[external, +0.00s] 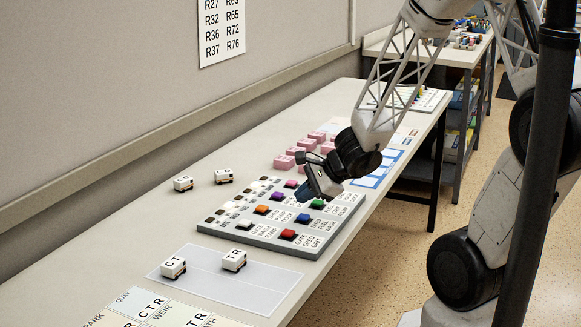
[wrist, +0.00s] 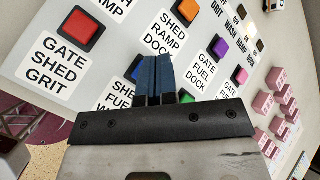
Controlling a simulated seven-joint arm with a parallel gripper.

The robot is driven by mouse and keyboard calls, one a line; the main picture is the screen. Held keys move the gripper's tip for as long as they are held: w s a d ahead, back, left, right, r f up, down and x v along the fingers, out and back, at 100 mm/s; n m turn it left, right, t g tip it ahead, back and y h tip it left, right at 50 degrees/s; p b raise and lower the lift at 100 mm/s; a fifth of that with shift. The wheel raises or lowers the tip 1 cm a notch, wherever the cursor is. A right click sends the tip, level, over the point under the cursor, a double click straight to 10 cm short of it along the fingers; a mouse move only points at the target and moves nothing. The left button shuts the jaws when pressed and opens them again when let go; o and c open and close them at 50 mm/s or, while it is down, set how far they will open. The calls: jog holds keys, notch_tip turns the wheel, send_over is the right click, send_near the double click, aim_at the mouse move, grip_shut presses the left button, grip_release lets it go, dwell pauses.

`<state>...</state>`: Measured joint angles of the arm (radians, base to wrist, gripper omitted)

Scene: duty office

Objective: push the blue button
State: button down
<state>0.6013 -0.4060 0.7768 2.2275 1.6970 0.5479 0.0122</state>
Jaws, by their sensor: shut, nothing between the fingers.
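The grey button panel (external: 232,238) lies on the long table. The blue button (external: 303,218) sits between the red button (external: 288,235) and the green button (external: 317,203) in the row nearest the table's front edge. In the wrist view the blue button (wrist: 133,68) is mostly hidden behind my fingers. My gripper (external: 303,197) is shut and empty, tilted down over the panel near the blue button. In the wrist view its fingertips (wrist: 152,58) overlap that button. I cannot tell whether they touch it.
Orange (external: 261,210), purple (external: 277,196) and white (external: 244,224) buttons form a neighbouring row. Pink blocks (external: 284,161) stand beyond the panel. Small white labelled blocks (external: 173,267) stand on a pale mat (external: 240,290) in front. A dark post (external: 535,180) stands at right.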

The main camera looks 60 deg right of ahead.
aim_at(303, 217)
jog(key=shift+r, duration=1.7)
jog(key=shift+a+r, duration=0.2)
jog(key=s+a+r+n+g+y, duration=0.1)
jog(key=s+a+r+n+g, duration=0.1)
jog(key=a+r+n, duration=0.45)
jog(key=s+a+r+n+g+y, duration=0.2)
jog(key=a+r+n, duration=0.35)
jog(key=a, duration=0.25)
jog(key=s+a+r+n+g+h, duration=0.2)
jog(key=s+a+r+n+h, duration=0.2)
jog(key=s+r+n, duration=0.4)
jog(key=s+n+h, duration=0.1)
jog(key=s+n, duration=0.2)
jog(key=n, duration=0.1)
jog(key=shift+s+a+r, duration=0.15)
jog(key=shift+s+a, duration=0.2)
jog(key=shift+s, duration=0.05)
